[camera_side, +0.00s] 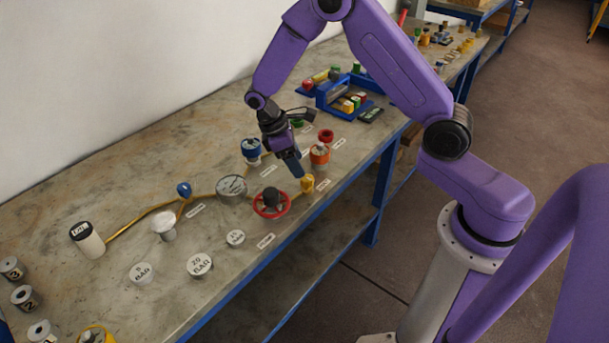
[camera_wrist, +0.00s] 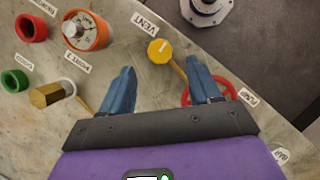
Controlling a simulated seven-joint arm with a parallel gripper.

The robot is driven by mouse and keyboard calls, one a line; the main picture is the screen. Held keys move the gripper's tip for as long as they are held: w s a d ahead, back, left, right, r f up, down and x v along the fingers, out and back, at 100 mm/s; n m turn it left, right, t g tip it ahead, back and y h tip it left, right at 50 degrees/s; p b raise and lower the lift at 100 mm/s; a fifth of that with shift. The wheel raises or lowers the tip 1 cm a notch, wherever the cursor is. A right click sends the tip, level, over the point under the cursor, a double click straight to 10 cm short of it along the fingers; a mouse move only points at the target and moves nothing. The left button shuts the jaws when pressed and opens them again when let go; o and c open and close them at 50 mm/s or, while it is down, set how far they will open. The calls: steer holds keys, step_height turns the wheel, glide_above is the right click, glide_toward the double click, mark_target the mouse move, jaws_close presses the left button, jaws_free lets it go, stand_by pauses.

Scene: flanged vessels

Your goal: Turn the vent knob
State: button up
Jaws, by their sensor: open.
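The vent knob (camera_wrist: 159,50) is a yellow, roughly round knob beside a label reading VENT in the wrist view. A yellow stem runs from it down between my fingers. The yellow knob also shows in the side view (camera_side: 307,184), near the bench's front edge. My gripper (camera_wrist: 160,78) is open, its two blue fingers apart with nothing held between them. In the wrist view the knob lies ahead of the gap, beyond the fingertips. In the side view my gripper (camera_side: 296,168) is just above and left of the knob; whether it touches cannot be told.
A red handwheel (camera_side: 271,203) stands close by, partly behind my right finger in the wrist view. A blue knob (camera_side: 251,148) stands behind my gripper.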

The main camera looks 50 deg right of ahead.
mark_target(306, 178)
steer(key=shift+x, duration=3.1)
steer(key=c, duration=1)
